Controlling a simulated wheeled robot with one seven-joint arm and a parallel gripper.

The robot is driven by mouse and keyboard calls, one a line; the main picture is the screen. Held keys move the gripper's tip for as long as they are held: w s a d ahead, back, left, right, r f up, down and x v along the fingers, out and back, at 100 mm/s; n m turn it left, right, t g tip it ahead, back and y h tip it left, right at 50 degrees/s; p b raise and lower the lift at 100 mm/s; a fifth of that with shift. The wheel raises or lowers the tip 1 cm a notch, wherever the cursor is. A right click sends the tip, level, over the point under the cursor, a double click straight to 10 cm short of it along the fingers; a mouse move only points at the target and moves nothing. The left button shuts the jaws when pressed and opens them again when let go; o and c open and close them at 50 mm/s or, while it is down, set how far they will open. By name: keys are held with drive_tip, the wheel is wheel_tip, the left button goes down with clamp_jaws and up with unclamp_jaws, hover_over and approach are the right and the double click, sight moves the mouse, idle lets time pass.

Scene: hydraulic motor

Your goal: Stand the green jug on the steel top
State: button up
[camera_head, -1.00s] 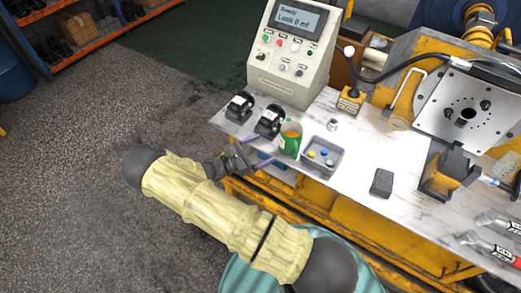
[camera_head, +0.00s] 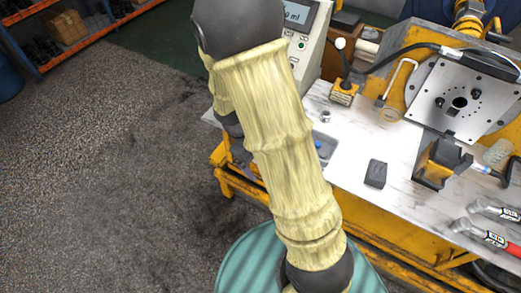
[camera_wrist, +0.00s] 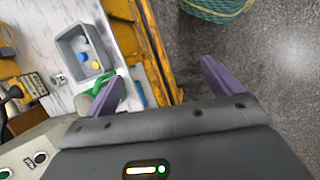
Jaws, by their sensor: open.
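The green jug (camera_wrist: 98,86) shows in the wrist view, partly covered by the left finger of my gripper (camera_wrist: 162,72). It is beside the grey tray, at the edge of the pale, streaked bench top (camera_wrist: 84,18). My gripper is open, and the space between its purple fingers is empty. The jug is outside that space; I cannot tell whether the left finger touches it. In the head view my arm hides the jug and my gripper. The bench top (camera_head: 345,172) also shows there, right of my arm.
The grey tray (camera_wrist: 68,46) holds small blue and yellow pieces. A dark block (camera_head: 376,173) and a yellow-based lever (camera_head: 343,93) stand on the bench top. A motor plate (camera_head: 462,98) is behind. Bare bench lies between tray and dark block.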

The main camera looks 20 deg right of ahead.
drive_tip(key=s+a+r+m+t+y, duration=0.1)
drive_tip(key=s+r+m+t+y, duration=0.2)
drive_tip(key=r+m, duration=0.3)
wheel_tip(320, 180, up, 3)
drive_tip(key=shift+s+a+r+t+y, duration=0.15)
drive_tip(key=shift+s+a+t+y, duration=0.2)
drive_tip(key=shift+t, duration=0.45)
drive_tip(key=shift+r, duration=0.1)
drive_tip(key=w+p+v, duration=0.2)
drive_tip(key=p+v, duration=0.7)
drive_tip(key=p, duration=0.1)
drive_tip(key=shift+r, duration=0.45)
drive_tip(key=shift+a, duration=0.1)
